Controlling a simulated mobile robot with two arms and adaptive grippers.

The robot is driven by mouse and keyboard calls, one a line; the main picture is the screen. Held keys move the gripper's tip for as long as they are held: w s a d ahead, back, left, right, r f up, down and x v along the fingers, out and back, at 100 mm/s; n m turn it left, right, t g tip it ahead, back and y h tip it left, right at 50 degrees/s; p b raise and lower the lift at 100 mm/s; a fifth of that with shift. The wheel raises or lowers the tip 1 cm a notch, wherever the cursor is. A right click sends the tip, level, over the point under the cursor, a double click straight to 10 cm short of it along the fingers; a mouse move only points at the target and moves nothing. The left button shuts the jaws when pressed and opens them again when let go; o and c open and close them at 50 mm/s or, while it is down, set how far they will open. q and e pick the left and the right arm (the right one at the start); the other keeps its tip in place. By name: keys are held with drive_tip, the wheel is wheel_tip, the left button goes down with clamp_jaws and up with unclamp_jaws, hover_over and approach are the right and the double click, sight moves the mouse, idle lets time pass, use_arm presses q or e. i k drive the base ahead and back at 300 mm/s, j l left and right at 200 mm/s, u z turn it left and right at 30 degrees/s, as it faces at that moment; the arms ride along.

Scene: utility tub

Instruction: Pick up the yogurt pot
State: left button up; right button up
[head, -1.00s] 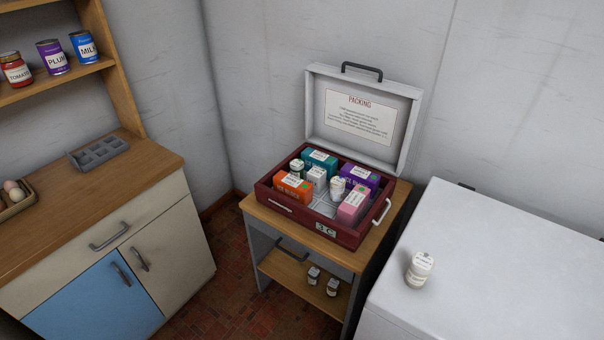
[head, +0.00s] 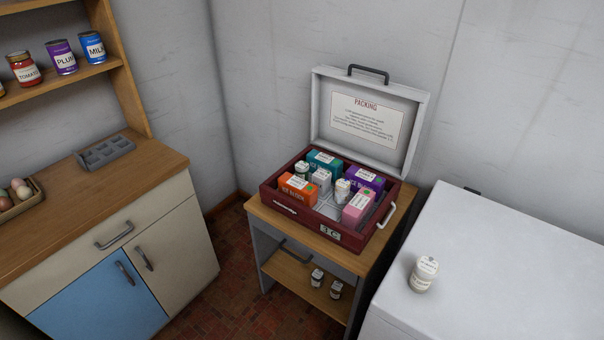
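A small white pot with a pale lid and a printed label (head: 423,275) stands upright on the white chest-like top (head: 510,265) at the right, near its left edge. Its label is too small to read, so I cannot tell for sure that it is the yogurt pot. Similar small white pots (head: 342,191) stand inside the open dark red case (head: 296,212), among coloured cartons. Neither of my grippers is in view.
The case sits on a small wooden stand (head: 262,212), its white lid (head: 424,120) raised. Two dark jars (head: 317,277) are on the lower shelf. A cabinet (head: 165,165) at left holds a grey tray (head: 104,151) and an egg box. The white top is otherwise mostly clear.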

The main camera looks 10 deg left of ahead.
sight(342, 186)
drive_tip(key=i+j+z, duration=0.15)
drive_tip(key=j+z, duration=0.2)
drive_tip(key=i+j+z, duration=0.15)
drive_tip(key=j+z, duration=0.15)
drive_tip(key=i+j+z, duration=0.1)
drive_tip(key=j+z, duration=0.55)
drive_tip(key=j, duration=0.25)
